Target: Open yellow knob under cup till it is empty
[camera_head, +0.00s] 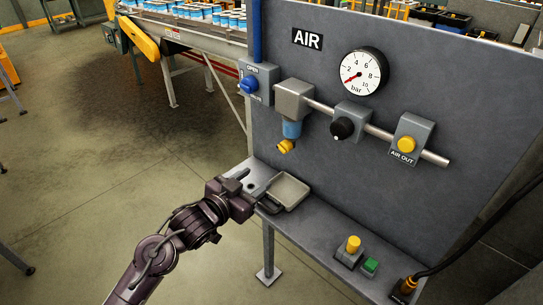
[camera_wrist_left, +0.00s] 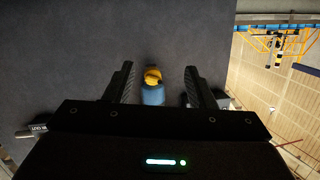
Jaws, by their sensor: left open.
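The blue cup (camera_head: 291,129) hangs under a grey block on the AIR panel, with the yellow knob (camera_head: 286,146) at its bottom. Whether the cup holds liquid cannot be told. My left gripper (camera_head: 258,187) is below and left of the knob, near the shelf, apart from it. In the left wrist view the open, empty fingers (camera_wrist_left: 157,85) point toward the panel, and the yellow knob (camera_wrist_left: 153,75) and blue cup (camera_wrist_left: 153,95) appear between them in the picture. My right gripper is not in view.
A shallow grey tray (camera_head: 290,190) sits on the shelf (camera_head: 325,235) beside my left gripper. The panel holds a blue valve (camera_head: 249,84), a gauge (camera_head: 360,71), a black knob (camera_head: 342,128) and a yellow AIR OUT button (camera_head: 407,145).

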